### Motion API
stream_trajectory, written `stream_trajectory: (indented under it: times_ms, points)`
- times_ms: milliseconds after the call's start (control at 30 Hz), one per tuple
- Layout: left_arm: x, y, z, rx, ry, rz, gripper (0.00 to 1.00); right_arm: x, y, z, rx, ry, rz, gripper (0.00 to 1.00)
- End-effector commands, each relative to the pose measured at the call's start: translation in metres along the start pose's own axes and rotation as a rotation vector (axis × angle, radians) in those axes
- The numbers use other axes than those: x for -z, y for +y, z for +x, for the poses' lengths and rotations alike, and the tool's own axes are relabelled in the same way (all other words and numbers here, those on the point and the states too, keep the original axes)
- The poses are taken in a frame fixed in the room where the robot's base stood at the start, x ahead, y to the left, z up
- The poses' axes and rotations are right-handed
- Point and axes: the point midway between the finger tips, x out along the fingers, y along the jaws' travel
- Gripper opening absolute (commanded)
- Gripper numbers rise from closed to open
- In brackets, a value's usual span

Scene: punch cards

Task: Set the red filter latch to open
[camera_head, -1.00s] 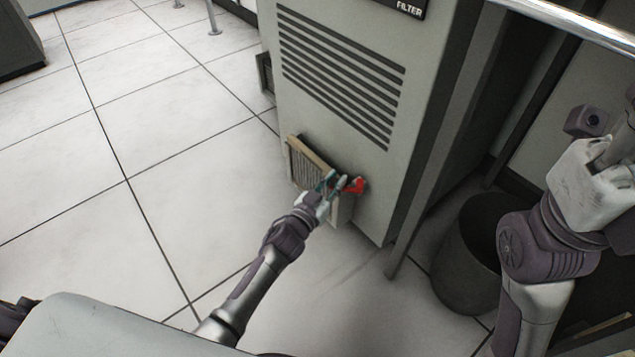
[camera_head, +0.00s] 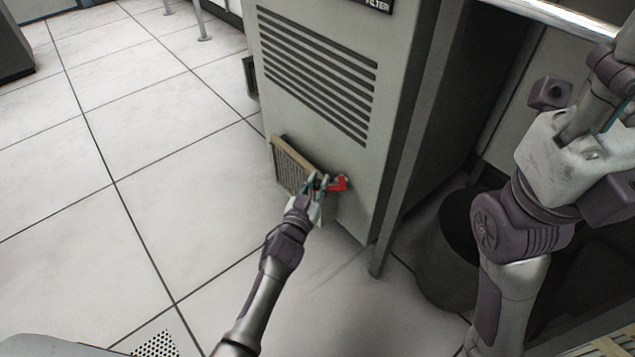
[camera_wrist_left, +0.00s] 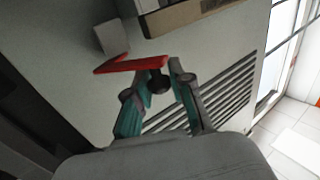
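The red filter latch (camera_head: 340,183) is on the lower front of the grey cabinet (camera_head: 345,215), just right of the filter panel (camera_head: 292,170). In the left wrist view the latch (camera_wrist_left: 130,64) shows as a red bar running left to right, with a dark round piece near its right end. My left gripper (camera_head: 316,184) is at the left side of the latch. In the left wrist view its fingers (camera_wrist_left: 157,75) are apart, close to the latch's right end. I cannot tell whether they touch it. My right arm is at the right; its gripper's fingers are out of frame.
The vent slats (camera_head: 318,75) are above the latch. The tiled floor (camera_head: 180,190) left of the cabinet is clear.

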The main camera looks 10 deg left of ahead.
Motion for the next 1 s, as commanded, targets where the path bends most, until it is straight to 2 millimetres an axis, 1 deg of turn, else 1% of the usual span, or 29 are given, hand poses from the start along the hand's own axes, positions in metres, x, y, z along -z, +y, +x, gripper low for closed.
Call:
stream_trajectory:
  times_ms: [33,100,133,400,500,567,667,800,1000]
  points:
    - [0.001,-0.001,0.0,0.001,0.001,0.0,0.32,0.0,0.0,0.0,0.0,0.001,0.0,0.4]
    - [0.001,-0.001,0.0,0.0,0.001,0.0,0.44,0.0,0.0,0.0,0.0,0.001,0.0,0.4]
    - [0.001,0.0,0.0,0.0,0.001,0.0,0.46,0.0,0.0,0.0,0.0,0.001,0.0,0.4]
    - [0.0,0.0,-0.001,-0.001,0.0,0.0,0.46,-0.001,0.001,0.0,-0.003,0.002,-0.001,0.4]
    - [-0.001,0.0,-0.006,0.0,-0.001,0.001,0.46,-0.001,0.001,0.0,-0.002,0.001,-0.001,0.4]
    - [-0.002,0.0,-0.014,0.0,-0.001,0.001,0.46,-0.001,0.001,0.0,-0.002,0.001,-0.001,0.4]
    - [-0.001,0.0,-0.033,-0.001,-0.002,0.001,0.46,-0.001,0.001,0.0,-0.002,0.0,-0.001,0.4]
    - [-0.001,0.0,-0.064,-0.001,-0.002,0.0,0.46,-0.001,0.0,-0.001,-0.001,-0.001,-0.001,0.4]
    - [-0.001,0.0,-0.101,-0.001,-0.001,0.0,0.46,-0.001,0.0,-0.001,-0.001,-0.001,-0.001,0.4]
